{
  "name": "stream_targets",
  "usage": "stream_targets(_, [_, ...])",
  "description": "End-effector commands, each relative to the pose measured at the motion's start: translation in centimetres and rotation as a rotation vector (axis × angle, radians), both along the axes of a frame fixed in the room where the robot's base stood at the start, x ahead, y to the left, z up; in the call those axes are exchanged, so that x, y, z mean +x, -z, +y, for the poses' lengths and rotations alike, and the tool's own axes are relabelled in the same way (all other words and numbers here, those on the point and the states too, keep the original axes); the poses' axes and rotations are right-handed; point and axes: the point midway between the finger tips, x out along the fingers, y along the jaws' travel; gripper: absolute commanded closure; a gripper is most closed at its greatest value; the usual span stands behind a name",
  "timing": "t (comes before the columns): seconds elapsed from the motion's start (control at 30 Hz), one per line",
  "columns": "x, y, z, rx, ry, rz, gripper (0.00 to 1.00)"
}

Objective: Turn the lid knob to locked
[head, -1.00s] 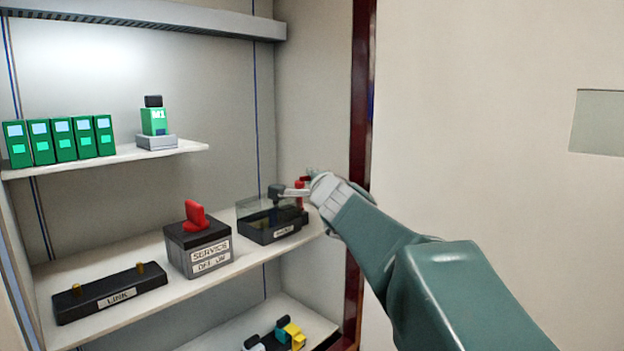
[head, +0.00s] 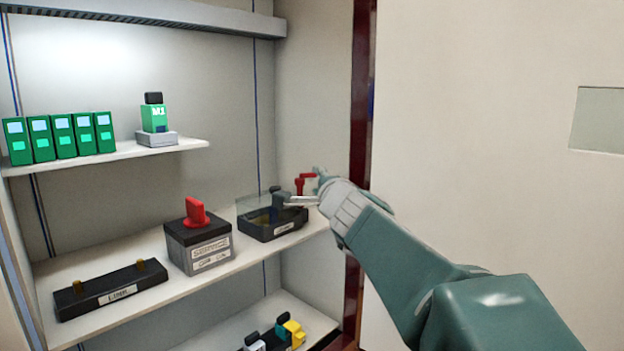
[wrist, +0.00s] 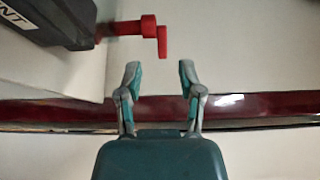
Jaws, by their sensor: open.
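A dark box (head: 262,234) with a clear cover stands at the right end of the middle shelf. A red knob (head: 301,181) shows at its right side, partly hidden by my gripper. In the wrist view the red knob (wrist: 130,28) sticks out from the end of the dark box (wrist: 62,18), with a short red bar (wrist: 162,42) hanging at its outer end. My gripper (head: 306,187) is open and empty. In the wrist view the fingertips (wrist: 160,68) are spread just below the red bar, one to each side of its line, with a visible gap to it.
On the middle shelf (head: 170,295) stand a grey box with a red handle (head: 197,212) and a black link block (head: 110,290). Green modules (head: 60,138) stand on the upper shelf. The dark red cabinet edge (head: 362,110) runs close behind my gripper.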

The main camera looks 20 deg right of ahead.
Motion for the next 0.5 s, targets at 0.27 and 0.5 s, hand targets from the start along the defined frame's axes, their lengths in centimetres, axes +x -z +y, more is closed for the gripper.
stream_targets(0.27, [-4.8, 0.0, 0.6, -0.001, 0.002, 0.0, 0.51])
stream_targets(0.5, [-6.7, 0.2, 1.0, 0.0, 0.0, 0.002, 0.51])
